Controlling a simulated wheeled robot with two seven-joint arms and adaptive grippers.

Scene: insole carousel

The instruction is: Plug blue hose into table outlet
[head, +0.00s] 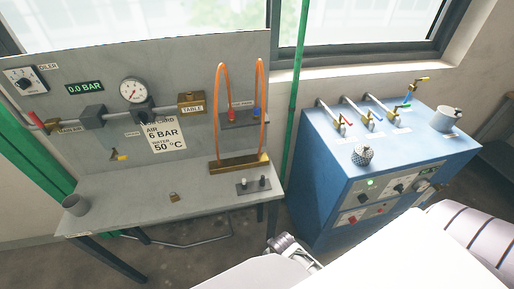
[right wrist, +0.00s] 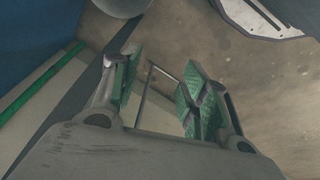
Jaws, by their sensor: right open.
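A brass block labelled TABLE (head: 192,108) is mounted on the grey back panel, right of the round gauge. A small blue fitting (head: 257,113) sits on a dark bracket at the panel's right, near a red one. Two orange hoses (head: 221,110) loop up around there and come down to a brass bar (head: 240,163) on the bench. I cannot tell which hose belongs to the blue fitting. My right gripper (right wrist: 162,70) is open and empty in the right wrist view, with floor behind its fingers. My left gripper is not identifiable in the head view.
The bench (head: 120,205) carries a grey cup (head: 75,205), a small brass piece (head: 174,197) and a plate with two black knobs (head: 253,185). A blue cabinet (head: 325,180) with valves stands to its right. A green post (head: 296,100) rises between them. The bench's middle is largely clear.

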